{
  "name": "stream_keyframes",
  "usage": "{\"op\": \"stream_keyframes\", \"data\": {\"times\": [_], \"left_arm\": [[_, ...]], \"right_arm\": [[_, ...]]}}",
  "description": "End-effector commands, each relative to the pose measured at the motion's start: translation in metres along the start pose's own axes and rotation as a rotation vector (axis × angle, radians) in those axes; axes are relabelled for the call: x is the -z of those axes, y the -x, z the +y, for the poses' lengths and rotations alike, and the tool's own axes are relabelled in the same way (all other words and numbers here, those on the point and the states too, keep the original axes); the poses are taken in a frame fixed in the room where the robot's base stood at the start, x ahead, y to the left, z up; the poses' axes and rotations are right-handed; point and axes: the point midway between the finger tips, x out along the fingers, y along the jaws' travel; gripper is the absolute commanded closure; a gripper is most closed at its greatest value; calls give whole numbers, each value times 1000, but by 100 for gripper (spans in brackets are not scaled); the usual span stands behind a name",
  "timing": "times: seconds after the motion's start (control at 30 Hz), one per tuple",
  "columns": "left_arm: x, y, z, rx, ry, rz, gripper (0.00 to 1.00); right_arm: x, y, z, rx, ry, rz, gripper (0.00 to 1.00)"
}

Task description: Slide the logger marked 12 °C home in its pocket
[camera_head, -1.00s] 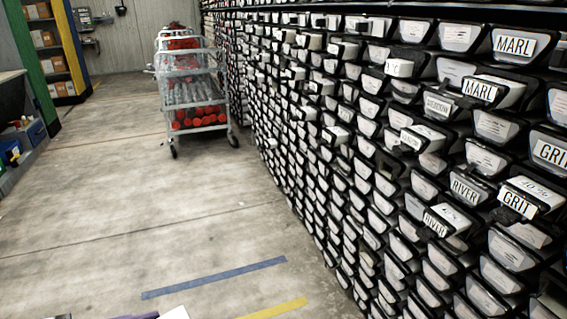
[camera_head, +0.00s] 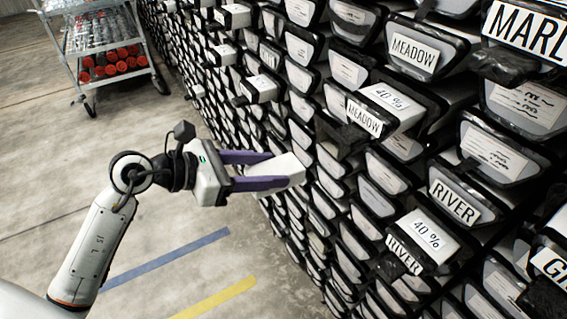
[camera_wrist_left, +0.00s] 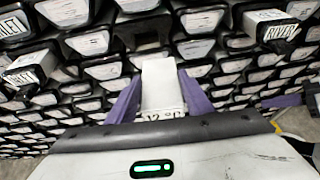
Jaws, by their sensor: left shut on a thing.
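My left gripper (camera_head: 268,172) is shut on a white block-shaped logger (camera_head: 283,168), held at the face of the rack wall. In the left wrist view the logger (camera_wrist_left: 162,85) sits between the purple fingers (camera_wrist_left: 162,100), with "12 °C" readable on its near end. Its far end points at the rack, just below a dark, empty-looking opening (camera_wrist_left: 148,38). I cannot tell whether its tip has entered a pocket. A purple piece at the right of the left wrist view looks like part of my right gripper (camera_wrist_left: 282,101); its jaws cannot be made out.
The rack wall is packed with black-framed pockets. Several loggers stick out, such as the 40 % MEADOW one (camera_head: 390,97) and the 40 % RIVER one (camera_head: 428,236). A grey cart (camera_head: 103,45) stands at the back left. The floor on the left is clear, with blue (camera_head: 165,261) and yellow tape.

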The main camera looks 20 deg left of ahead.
Motion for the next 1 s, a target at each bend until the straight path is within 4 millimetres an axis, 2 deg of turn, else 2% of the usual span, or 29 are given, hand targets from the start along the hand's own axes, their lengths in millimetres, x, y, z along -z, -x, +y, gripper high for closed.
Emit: {"op": "stream_keyframes", "data": {"times": [0.03, 0.17, 0.57, 1.0], "left_arm": [[-1, -10, 8, -26, -1, -7, 78], [-12, -19, 17, -61, 12, -19, 78], [-15, -18, 16, -64, 15, -25, 78], [-31, -53, 19, -64, 16, -26, 78]], "right_arm": [[-4, -5, -1, 5, 1, 4, 100], [-2, -4, -4, 9, 1, 12, 100], [0, -1, -4, 9, 2, 14, 100], [4, 0, -2, 4, 7, 11, 100]]}}
